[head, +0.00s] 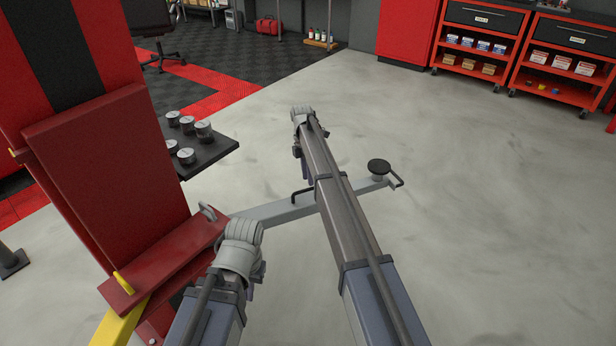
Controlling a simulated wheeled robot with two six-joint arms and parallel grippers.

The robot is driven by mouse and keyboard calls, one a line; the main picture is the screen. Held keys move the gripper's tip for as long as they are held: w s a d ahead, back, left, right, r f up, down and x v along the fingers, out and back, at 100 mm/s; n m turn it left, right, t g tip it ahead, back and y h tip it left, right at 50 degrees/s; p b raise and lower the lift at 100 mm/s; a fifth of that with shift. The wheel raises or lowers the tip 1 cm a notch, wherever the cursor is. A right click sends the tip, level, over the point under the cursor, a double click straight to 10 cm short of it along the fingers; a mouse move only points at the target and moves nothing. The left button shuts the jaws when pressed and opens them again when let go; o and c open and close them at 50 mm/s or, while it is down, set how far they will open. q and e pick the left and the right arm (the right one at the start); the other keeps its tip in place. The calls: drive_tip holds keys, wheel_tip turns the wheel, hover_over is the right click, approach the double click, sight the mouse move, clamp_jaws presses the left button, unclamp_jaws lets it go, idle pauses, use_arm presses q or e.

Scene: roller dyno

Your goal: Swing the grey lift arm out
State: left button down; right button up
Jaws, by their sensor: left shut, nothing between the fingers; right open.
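The grey lift arm (270,213) reaches from the red lift post's foot toward the right, low over the floor. A round black pad (378,167) stands at its outer end, with a dark bent handle beside it. My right forearm crosses over the lift arm and hides part of it. My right gripper (298,150) is open, at the far end of that forearm, beyond the lift arm in the picture; its fingers are mostly hidden. My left gripper (257,285) is shut and empty, near the post's foot and mostly hidden by its wrist.
The red lift post (95,150) stands close at the left, with a yellow arm (118,325) below it. A dark tray (205,150) with several metal adapters juts from the post. Red tool carts (480,45) stand far back right. The floor at right is clear.

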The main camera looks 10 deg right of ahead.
drive_tip(key=r+p, duration=0.2)
drive_tip(key=w+r+p, duration=0.1)
drive_tip(key=r+p, duration=0.1)
drive_tip(key=r, duration=0.1)
drive_tip(key=shift+a, duration=0.15)
drive_tip(key=s+a+m+t, duration=0.1)
drive_tip(key=s+a+m, duration=0.35)
drive_tip(key=s, duration=0.95)
drive_tip(key=s+a+m, duration=0.2)
drive_tip(key=s+m, duration=0.5)
drive_tip(key=s, duration=0.7)
drive_tip(key=s+a+m+t, duration=0.1)
drive_tip(key=s+a+m, duration=0.35)
drive_tip(key=s, duration=1.05)
wheel_tip(320, 180, up, 18)
drive_tip(key=w+m+p, duration=0.1)
drive_tip(key=p, duration=1.7)
drive_tip(key=shift+w+d+f+h, duration=0.2)
drive_tip(key=shift+w+d+h, duration=0.05)
drive_tip(key=shift+d+h, duration=0.15)
